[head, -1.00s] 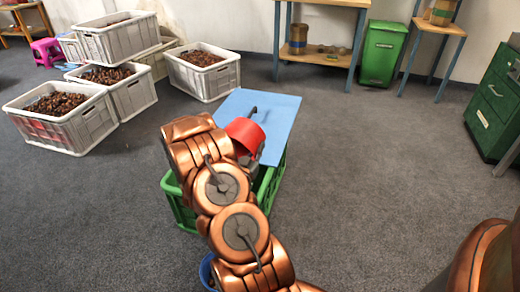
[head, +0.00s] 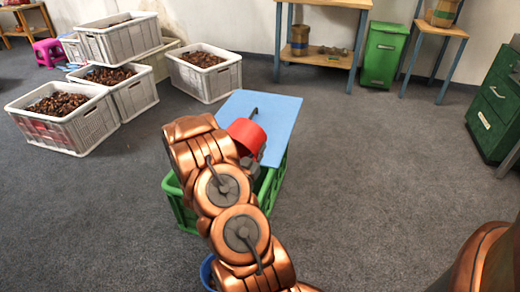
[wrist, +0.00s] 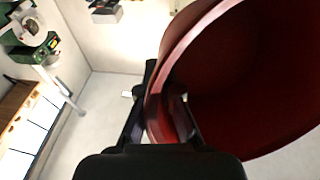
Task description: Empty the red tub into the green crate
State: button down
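The red tub (head: 246,136) is tipped on its side above the green crate (head: 180,208) and the blue board. My gripper (wrist: 158,112) is shut on the tub's wall near the rim. In the wrist view the tub (wrist: 250,75) fills the right side, and the part of its dark inside that shows looks bare. The crate stands on the floor. My arm hides much of its opening, so I cannot tell what lies in it.
A light blue board (head: 272,110) lies over the crate's far part. A blue container (head: 206,270) shows partly beside my arm. Grey crates of chestnuts (head: 205,75) stand at the back left. The carpet to the right is clear, up to a green cabinet (head: 495,112).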

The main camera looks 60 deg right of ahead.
jog(key=s+a+r+p, duration=0.3)
jog(key=a+r+p, duration=0.1)
jog(key=r+p, duration=0.2)
jog(key=shift+s+a+r+p, duration=0.15)
jog(key=shift+s+r+p, duration=0.2)
jog(key=shift+p, duration=0.5)
